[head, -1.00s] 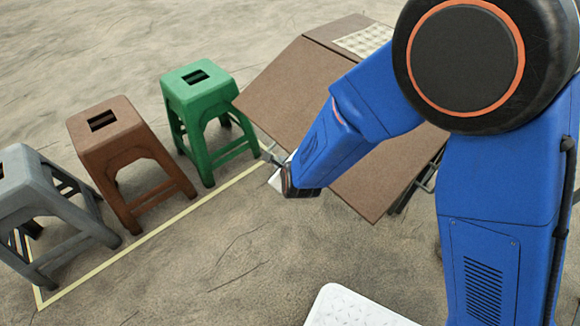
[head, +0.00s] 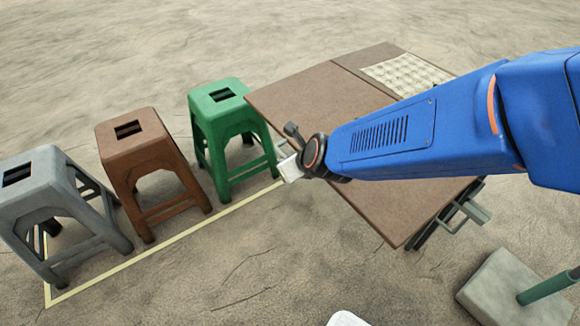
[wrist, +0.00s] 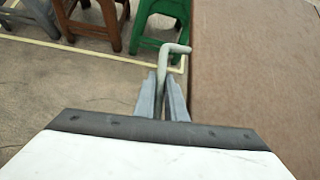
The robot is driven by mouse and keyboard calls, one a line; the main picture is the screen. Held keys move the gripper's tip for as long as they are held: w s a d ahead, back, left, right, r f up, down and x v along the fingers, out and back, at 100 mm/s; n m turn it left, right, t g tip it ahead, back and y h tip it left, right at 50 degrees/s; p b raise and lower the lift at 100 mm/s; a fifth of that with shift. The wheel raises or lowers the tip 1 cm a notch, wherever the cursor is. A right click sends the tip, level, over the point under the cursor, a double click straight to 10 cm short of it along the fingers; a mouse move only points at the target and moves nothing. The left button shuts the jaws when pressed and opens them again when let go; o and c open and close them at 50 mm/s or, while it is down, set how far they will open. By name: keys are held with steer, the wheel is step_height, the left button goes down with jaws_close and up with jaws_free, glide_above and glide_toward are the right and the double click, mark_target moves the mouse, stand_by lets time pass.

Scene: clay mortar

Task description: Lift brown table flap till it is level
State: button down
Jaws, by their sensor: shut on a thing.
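The brown table flap (head: 300,98) shows in the head view, running nearly in line with the fixed table top (head: 375,58); I cannot tell if it is exactly level. My blue arm covers much of it. In the wrist view the flap (wrist: 255,75) fills the right side. My gripper (head: 288,166) is beside the flap's outer edge. In the wrist view my gripper (wrist: 162,95) is shut on a pale bent rod handle (wrist: 170,50) beside that edge. How the handle joins the flap is not clear.
A green stool (head: 222,100), a brown stool (head: 135,140) and a grey stool (head: 50,185) stand left, inside a pale floor line (head: 165,243). A woven mat (head: 405,75) lies on the table top. A stone base with a green pole (head: 500,290) stands lower right.

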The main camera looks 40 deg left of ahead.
steer(key=shift+s+a+r, duration=0.1)
steer(key=shift+r, duration=1.05)
steer(key=c, duration=1.8)
jaws_free()
